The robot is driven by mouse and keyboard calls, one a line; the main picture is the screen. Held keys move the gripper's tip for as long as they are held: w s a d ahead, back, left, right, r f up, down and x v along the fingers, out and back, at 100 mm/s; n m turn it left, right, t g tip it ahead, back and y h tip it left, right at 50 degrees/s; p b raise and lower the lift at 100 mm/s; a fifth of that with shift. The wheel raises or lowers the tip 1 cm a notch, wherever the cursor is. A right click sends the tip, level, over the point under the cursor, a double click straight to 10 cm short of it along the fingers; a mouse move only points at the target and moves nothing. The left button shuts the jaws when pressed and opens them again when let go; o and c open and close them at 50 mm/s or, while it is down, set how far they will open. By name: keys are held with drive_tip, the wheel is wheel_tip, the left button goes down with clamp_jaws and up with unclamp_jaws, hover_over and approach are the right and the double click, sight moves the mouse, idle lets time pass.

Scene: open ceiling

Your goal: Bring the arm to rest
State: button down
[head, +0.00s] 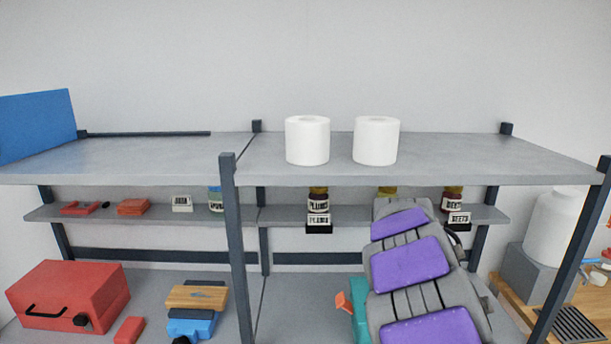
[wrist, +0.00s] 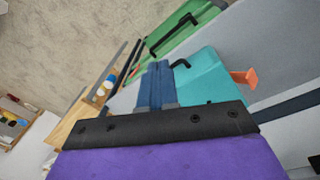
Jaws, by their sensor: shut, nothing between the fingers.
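My arm (head: 410,262), grey with purple panels, rises from the bottom right of the head view in front of the shelf unit. Its top end is just below the upper shelf board. In the wrist view, my gripper (wrist: 157,68) shows as two dark blue fingers side by side beyond a black bar and a purple panel. The fingers are together with nothing between them. They point toward a teal box (wrist: 205,75) with an orange handle (wrist: 244,77); I cannot tell how wide the gap is. My fingers cannot be made out in the head view.
Two white rolls (head: 307,140) (head: 376,140) stand on the upper shelf (head: 450,155). Jars and small items line the middle shelf (head: 285,215). A red case (head: 70,295) sits lower left. A green box (wrist: 185,30) is in the wrist view. A wooden counter (head: 515,302) is at right.

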drive_tip(key=s+r+n, duration=0.1)
drive_tip(key=s+r, duration=0.3)
drive_tip(key=s, duration=1.2)
drive_tip(key=s+a+f+n, duration=0.2)
drive_tip(key=s, duration=0.8)
drive_tip(key=s+a+f+n+g+y, duration=0.1)
drive_tip(key=s+a+f+n, duration=0.1)
drive_tip(key=s, duration=0.8)
drive_tip(key=shift+s+a+f+n+g, duration=0.3)
drive_tip(key=shift+s+a+f+n, duration=0.1)
drive_tip(key=shift+a+n, duration=0.4)
